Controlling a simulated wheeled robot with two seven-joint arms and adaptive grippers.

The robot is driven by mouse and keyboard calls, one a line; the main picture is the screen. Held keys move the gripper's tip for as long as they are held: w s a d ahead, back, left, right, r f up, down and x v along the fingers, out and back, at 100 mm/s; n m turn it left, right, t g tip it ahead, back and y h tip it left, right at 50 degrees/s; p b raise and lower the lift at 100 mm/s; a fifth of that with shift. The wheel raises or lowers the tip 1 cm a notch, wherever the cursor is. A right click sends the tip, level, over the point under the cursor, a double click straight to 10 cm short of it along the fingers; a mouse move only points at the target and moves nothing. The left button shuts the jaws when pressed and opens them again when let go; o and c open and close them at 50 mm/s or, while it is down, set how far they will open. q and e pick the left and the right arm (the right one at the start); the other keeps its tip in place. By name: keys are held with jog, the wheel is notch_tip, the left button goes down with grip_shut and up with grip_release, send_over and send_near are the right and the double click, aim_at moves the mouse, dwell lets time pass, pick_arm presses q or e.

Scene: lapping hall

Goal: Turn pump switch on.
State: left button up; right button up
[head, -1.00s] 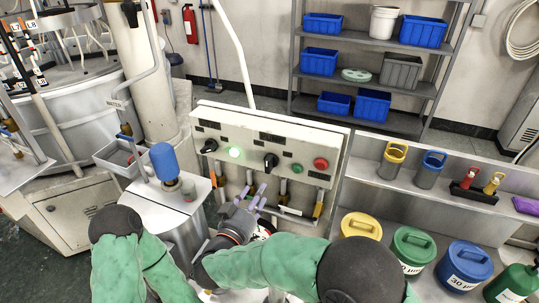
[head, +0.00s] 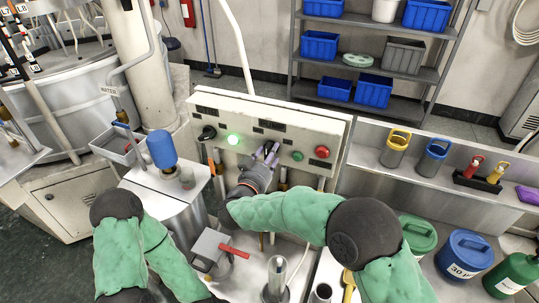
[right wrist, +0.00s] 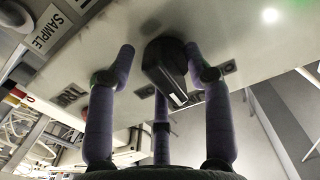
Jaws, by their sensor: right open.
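The control panel (head: 255,122) is a cream box at mid-view. It carries a black rotary switch (head: 207,133) at its left, a lit green lamp (head: 232,139), a green button (head: 297,156) and a red button (head: 322,152). My right gripper (head: 268,154) is at the middle of the panel, over a second black rotary switch that it hides in the head view. In the right wrist view this black knob (right wrist: 168,68) sits between my open purple fingers. Whether they touch it I cannot tell. Its label is not readable. My left gripper is out of view.
A blue-topped container (head: 162,150) stands on the metal stand left of the panel. A grey box with a red handle (head: 233,251) lies below the panel. The right bench (head: 365,160) holds several canisters.

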jog(key=shift+w+d, duration=0.1)
jog(key=shift+w, duration=0.1)
grip_shut()
